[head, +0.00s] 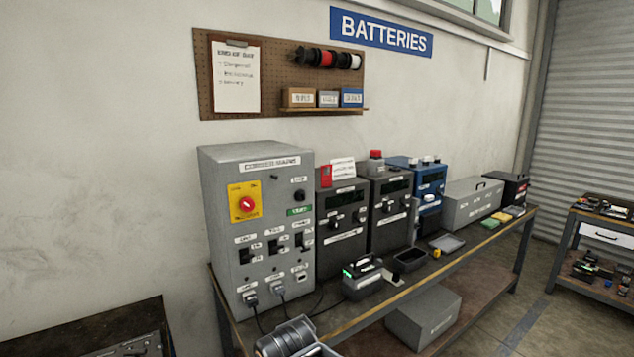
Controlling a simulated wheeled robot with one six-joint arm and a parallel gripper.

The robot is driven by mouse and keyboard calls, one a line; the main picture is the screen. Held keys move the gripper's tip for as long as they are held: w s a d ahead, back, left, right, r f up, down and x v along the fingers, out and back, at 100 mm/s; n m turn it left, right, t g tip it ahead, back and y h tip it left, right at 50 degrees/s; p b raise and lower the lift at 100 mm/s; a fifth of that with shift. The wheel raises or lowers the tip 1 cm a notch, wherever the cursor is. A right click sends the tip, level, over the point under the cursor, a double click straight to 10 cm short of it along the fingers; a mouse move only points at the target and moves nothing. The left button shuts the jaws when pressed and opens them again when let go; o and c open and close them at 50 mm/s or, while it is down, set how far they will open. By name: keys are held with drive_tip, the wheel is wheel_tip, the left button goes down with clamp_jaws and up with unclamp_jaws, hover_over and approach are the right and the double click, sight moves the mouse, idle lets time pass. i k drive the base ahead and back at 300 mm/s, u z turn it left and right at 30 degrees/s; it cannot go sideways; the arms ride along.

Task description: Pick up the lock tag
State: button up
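A small red tag-like piece (326,176) stands at the top left of the first dark charger unit, beside the grey control cabinet. It looks like the lock tag, but its print is too small to read. A white card (343,168) with small lettering stands right next to it. No gripper fingers show in the head view. A grey ribbed cylinder at the bottom edge may be part of my arm.
The grey control cabinet (256,230) with a red knob stands at the bench's left end. A second dark charger (391,212), a blue unit (430,185) and a grey box (472,203) follow rightward. A battery pack (362,278) and dark tray (409,260) sit in front.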

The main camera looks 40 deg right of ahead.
sight(326, 180)
drive_tip(key=z, duration=1.45)
drive_tip(key=k, duration=0.5)
drive_tip(key=z, duration=0.9)
drive_tip(key=i, duration=1.55)
drive_tip(key=u, duration=1.35)
drive_tip(key=i, duration=0.8)
drive_tip(key=u, duration=0.95)
